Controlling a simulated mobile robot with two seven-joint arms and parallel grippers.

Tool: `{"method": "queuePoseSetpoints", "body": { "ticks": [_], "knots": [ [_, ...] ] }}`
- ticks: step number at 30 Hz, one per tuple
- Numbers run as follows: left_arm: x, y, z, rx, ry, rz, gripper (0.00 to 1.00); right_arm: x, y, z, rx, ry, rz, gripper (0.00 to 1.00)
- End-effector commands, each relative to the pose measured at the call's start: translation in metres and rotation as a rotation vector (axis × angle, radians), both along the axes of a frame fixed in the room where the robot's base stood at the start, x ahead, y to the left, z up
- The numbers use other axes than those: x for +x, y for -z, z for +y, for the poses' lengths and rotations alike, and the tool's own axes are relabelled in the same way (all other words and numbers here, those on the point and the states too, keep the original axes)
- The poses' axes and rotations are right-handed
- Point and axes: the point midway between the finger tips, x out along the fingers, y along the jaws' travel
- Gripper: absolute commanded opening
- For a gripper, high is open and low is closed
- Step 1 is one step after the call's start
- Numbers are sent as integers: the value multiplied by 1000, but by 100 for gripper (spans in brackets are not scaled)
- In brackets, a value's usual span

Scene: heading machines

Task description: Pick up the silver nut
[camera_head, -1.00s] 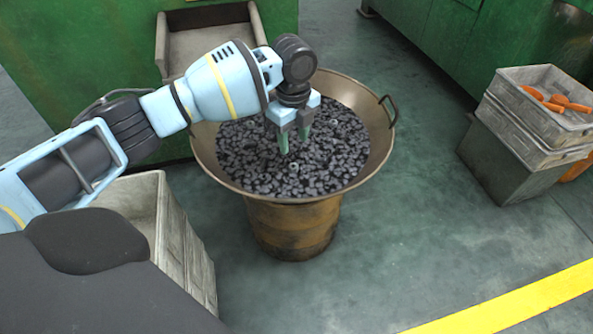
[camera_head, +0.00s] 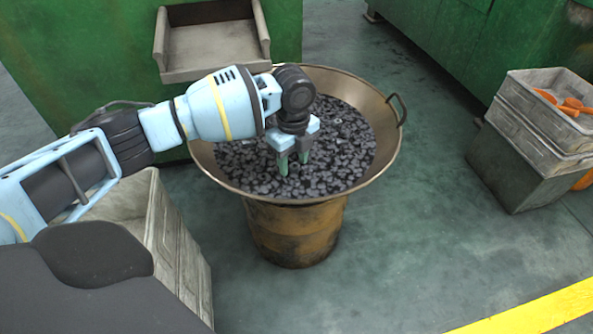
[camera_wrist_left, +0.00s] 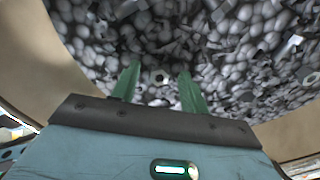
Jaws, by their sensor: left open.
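Many dark silver-grey nuts (camera_head: 335,150) fill a wide metal pan. My left gripper (camera_head: 293,166) points down at the pile, its two green fingers apart and empty, the tips at or just above the nuts. In the left wrist view one silver nut (camera_wrist_left: 158,77) with a dark round hole shows between the two open fingers (camera_wrist_left: 159,72). I cannot tell whether the fingers touch the pile. My right gripper is not in view.
The wide pan (camera_head: 388,140) with loop handles stands on a rusty drum (camera_head: 295,232). A grey crate (camera_head: 165,235) stands at the left under my arm. Stacked grey crates (camera_head: 545,125) with orange parts stand at the right. A green machine with a chute (camera_head: 215,50) is behind.

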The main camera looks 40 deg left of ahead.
Motion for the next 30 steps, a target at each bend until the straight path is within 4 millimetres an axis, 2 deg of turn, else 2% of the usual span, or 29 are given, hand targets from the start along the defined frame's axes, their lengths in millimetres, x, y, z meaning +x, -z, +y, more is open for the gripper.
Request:
{"method": "queuePoseSetpoints", "body": {
  "ticks": [6, 17, 25, 30],
  "knots": [
    [0, 0, 0, 0, 0, -2, 45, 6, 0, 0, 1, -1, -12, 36],
    [0, 0, 0, 0, 0, -2, 0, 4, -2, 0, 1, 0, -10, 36],
    [0, -2, 0, 0, 1, -2, 0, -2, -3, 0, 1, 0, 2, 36],
    [1, -24, 0, -1, 1, -5, 0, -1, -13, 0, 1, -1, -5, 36]
  ]
}}
